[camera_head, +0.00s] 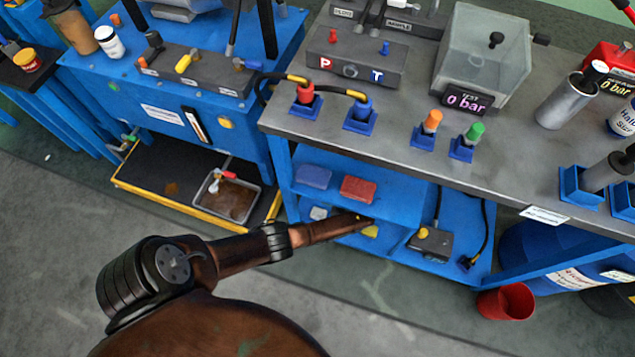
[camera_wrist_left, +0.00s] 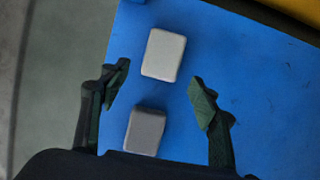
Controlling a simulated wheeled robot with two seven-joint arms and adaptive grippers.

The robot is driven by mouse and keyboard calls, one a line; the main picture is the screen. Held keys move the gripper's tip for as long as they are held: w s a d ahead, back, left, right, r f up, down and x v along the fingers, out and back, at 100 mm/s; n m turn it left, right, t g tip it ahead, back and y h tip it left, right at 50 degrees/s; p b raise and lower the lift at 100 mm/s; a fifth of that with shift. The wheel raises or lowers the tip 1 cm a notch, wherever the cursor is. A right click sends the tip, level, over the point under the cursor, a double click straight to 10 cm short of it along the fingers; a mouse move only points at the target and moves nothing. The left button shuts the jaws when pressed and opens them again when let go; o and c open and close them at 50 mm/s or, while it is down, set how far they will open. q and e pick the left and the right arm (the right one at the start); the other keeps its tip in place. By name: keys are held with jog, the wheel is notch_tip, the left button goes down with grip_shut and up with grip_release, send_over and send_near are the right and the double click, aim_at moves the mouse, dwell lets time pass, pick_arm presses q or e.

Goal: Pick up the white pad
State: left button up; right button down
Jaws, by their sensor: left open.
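The white pad (camera_wrist_left: 163,55) lies flat on a blue shelf in the left wrist view, ahead of my left gripper (camera_wrist_left: 160,90). That gripper is open and empty, with its two fingers spread wide on either side of the space just short of the white pad. A grey pad (camera_wrist_left: 145,131) lies nearer, between the fingers' bases in the picture. In the head view a pale pad (camera_head: 318,213) shows on the lower blue shelf, and my left arm reaches in beside it from the left. My right gripper is not in view.
A blue pad (camera_head: 313,176) and a red pad (camera_head: 358,189) lie on the shelf above. A yellow pad (camera_head: 370,231) and a pedal-like device (camera_head: 430,243) are to the right on the lower shelf. A red bucket (camera_head: 506,301) stands on the floor.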

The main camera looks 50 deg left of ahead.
aim_at(316, 212)
pick_arm(q)
jog(key=s+a, duration=0.1)
jog(key=a, duration=0.1)
jog(key=shift+s+a+r+p, duration=0.15)
jog(key=shift+s+a+p, duration=0.2)
jog(key=shift+a, duration=0.05)
jog(key=b+x, duration=0.1)
jog(key=x, duration=0.1)
jog(key=shift+s+f+b, duration=0.15)
jog(key=shift+f+b, duration=0.15)
jog(key=shift+f, duration=0.05)
jog(key=shift+a+f, duration=0.15)
jog(key=shift+f, duration=0.25)
jog(key=shift+a, duration=0.1)
jog(key=shift+r, duration=0.15)
jog(key=c, duration=1.1)
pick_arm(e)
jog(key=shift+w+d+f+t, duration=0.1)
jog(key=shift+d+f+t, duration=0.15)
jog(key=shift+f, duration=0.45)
